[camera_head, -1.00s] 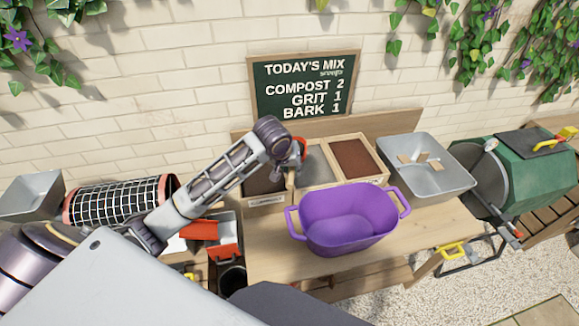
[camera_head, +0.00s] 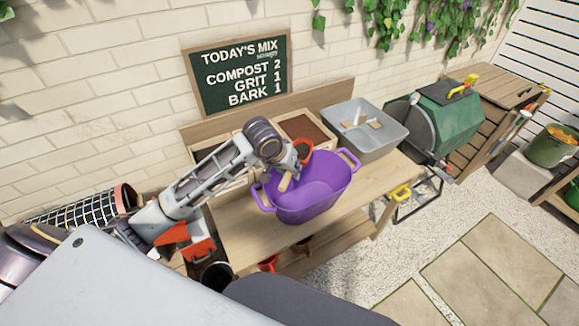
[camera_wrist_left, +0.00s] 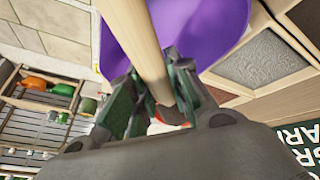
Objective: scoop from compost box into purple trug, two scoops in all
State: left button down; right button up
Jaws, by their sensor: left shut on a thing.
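My left gripper (camera_head: 287,164) is shut on the pale wooden handle (camera_head: 285,182) of a tool, above the purple trug (camera_head: 318,190). The handle (camera_wrist_left: 142,40) runs between the fingers in the left wrist view. An orange-red curved part (camera_head: 304,150) shows beside the gripper; the tool's contents cannot be seen. The trug (camera_wrist_left: 185,30) stands on the bench and also shows beyond the fingers in the wrist view. The compost box at the left of the bench boxes is mostly hidden behind my left arm. My right gripper is not in view.
A chalkboard (camera_head: 240,75) reads compost 2, grit 1, bark 1. The bark box (camera_head: 302,128) and a grey tray (camera_head: 366,140) stand behind the trug. The grit box (camera_wrist_left: 262,58) shows in the wrist view. The bench front (camera_head: 235,235) is clear.

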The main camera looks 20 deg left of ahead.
pick_arm(q)
jog(key=shift+s+d+m+h, duration=0.15)
jog(key=shift+s+d+m, duration=0.15)
jog(key=shift+d+m, duration=0.15)
jog(key=shift+s+d+m+h, duration=0.15)
jog(key=shift+s+d+m, duration=0.15)
jog(key=shift+d, duration=0.2)
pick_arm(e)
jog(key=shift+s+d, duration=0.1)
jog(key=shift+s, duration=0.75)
pick_arm(q)
jog(key=shift+w+m, duration=0.15)
jog(key=shift+m, duration=0.1)
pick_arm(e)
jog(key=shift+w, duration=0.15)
pick_arm(q)
jog(key=shift+f+g+h+b, duration=0.1)
jog(key=shift+g+h+b, duration=0.2)
jog(key=shift+g+h, duration=0.1)
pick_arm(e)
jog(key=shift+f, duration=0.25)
